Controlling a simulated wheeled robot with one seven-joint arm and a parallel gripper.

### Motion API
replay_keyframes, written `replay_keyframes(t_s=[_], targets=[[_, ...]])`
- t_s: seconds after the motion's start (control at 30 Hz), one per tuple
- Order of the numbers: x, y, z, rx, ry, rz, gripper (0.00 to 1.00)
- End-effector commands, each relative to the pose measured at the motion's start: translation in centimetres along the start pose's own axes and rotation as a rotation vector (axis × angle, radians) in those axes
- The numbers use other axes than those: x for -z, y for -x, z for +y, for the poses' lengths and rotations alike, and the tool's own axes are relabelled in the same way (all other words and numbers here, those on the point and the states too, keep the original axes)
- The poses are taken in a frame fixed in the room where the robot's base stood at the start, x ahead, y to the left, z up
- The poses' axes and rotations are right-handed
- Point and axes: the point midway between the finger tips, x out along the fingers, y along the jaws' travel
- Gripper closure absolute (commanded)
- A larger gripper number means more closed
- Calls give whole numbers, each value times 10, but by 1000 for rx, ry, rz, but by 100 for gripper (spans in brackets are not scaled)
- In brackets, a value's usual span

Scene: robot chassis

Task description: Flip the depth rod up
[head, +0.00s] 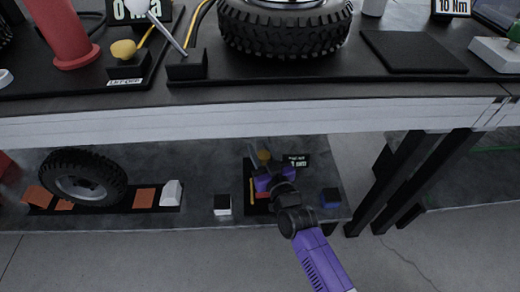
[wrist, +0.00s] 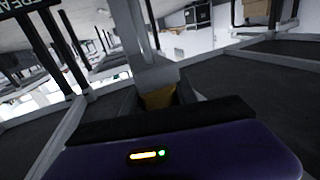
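A thin grey rod (head: 252,154), which looks like the depth rod, shows on the lower shelf, tilted up and to the left. A yellow knob (head: 264,156) is just right of it. My purple gripper (head: 266,181) is at the rod's lower end, low over a dark base with a small "1 mm" label (head: 298,160). In the wrist view a broad grey bar (wrist: 146,45) stands close ahead, with a yellow part (wrist: 159,97) at its foot. I cannot tell whether the fingers touch or hold the rod; their tips are hidden.
The upper bench edge (head: 250,122) runs above my arm. A wheel (head: 82,177) stands on the lower shelf (head: 330,185) at left, near orange pads. Dark table legs (head: 408,180) stand right.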

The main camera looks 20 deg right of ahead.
Motion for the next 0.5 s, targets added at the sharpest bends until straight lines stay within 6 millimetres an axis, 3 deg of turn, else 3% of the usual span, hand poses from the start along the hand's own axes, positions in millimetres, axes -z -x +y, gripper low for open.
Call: replay_keyframes(t_s=[0.03, 0.1, 0.13, 0.5], targets=[[0, 0, 0, 0, 0, 0, 85], [0, 0, 0, 0, 0, 0, 99], [0, 0, 0, 0, 0, 0, 100], [0, 0, 0, 0, 0, 0, 100]])
